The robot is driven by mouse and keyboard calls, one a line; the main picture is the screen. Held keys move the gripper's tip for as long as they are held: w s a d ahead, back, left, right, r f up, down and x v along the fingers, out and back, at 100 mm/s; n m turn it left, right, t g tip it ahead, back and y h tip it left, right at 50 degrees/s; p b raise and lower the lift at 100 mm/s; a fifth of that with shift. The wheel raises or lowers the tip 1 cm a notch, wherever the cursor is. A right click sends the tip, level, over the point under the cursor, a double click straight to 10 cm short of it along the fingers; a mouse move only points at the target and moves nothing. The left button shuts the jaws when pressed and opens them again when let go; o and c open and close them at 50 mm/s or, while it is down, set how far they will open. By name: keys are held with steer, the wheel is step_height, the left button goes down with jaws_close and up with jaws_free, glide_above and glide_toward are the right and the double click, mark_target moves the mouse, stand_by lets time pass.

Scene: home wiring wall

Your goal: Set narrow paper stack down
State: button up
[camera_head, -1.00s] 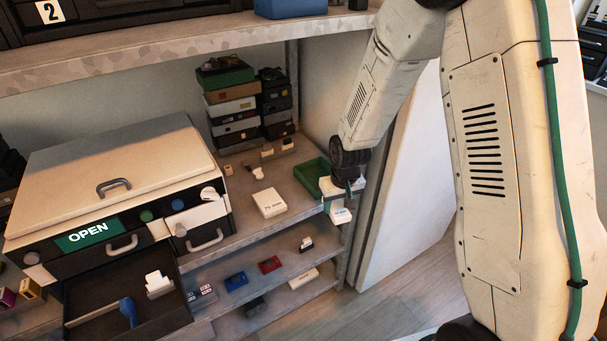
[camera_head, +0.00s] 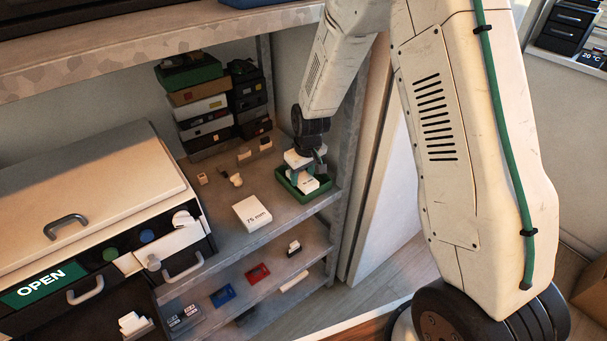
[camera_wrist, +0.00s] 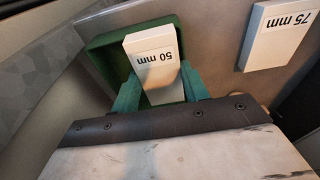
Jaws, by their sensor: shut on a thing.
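The narrow paper stack (camera_wrist: 152,58) is a white block marked "50 mm". My gripper (camera_wrist: 161,88) has green fingers shut on its two sides. The stack also shows in the head view (camera_head: 309,185), below my wrist. It is over or inside the small green tray (camera_wrist: 103,61), which also shows in the head view (camera_head: 324,191) on the shelf's right end. I cannot tell whether the stack touches the tray floor. The tray's near part is hidden by my gripper in the wrist view.
A wider white stack marked "75 mm" (camera_head: 252,213) lies on the shelf (camera_head: 215,212), left of the tray. A metal shelf post (camera_head: 349,190) stands close to the tray's right. Stacked boxes (camera_head: 203,110) stand at the back. Bare shelf lies between tray and wider stack.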

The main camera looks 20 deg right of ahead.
mark_target(304, 175)
steer(key=w, duration=0.1)
steer(key=w+d, duration=0.1)
steer(key=w, duration=0.1)
steer(key=shift+w+d+f, duration=0.15)
steer(key=shift+w, duration=0.05)
steer(key=shift+w+d+f, duration=0.1)
steer(key=shift+w+f, duration=0.05)
steer(key=shift+f, duration=1.6)
steer(key=shift+f, duration=0.1)
steer(key=o, duration=1)
steer(key=r, duration=0.4)
steer(key=s+r, duration=0.1)
steer(key=r, duration=0.7)
steer(key=shift+s+d, duration=0.25)
steer(key=shift+s, duration=0.15)
